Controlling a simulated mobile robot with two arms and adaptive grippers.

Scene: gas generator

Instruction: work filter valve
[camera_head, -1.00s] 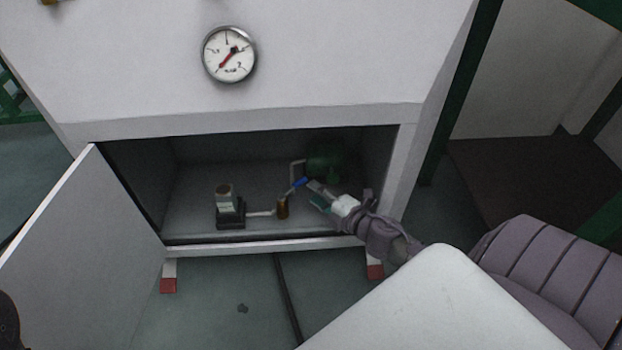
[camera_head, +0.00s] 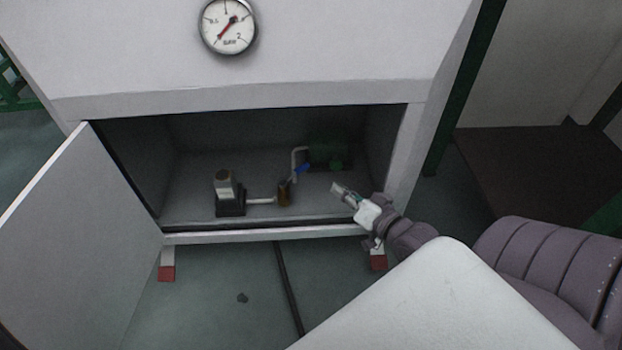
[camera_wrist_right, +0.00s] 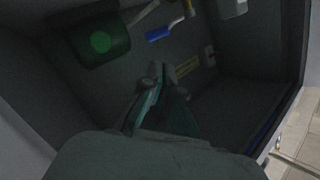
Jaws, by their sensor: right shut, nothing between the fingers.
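The filter valve has a blue handle (camera_head: 302,168) on a thin pipe inside the open cabinet. The handle also shows in the right wrist view (camera_wrist_right: 159,34). A brass-coloured cylinder (camera_head: 284,192) sits on the pipe just below it. My right gripper (camera_head: 338,187) is at the cabinet opening, to the right of the handle and apart from it. In the right wrist view its fingers (camera_wrist_right: 160,72) are together and empty, below the handle. My left gripper does not show in these views.
A green unit (camera_head: 330,157) stands at the back right of the cabinet. A black-based device (camera_head: 230,200) stands at the left. The cabinet door (camera_head: 80,235) is swung open to the left. A pressure gauge (camera_head: 228,26) is on the panel above.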

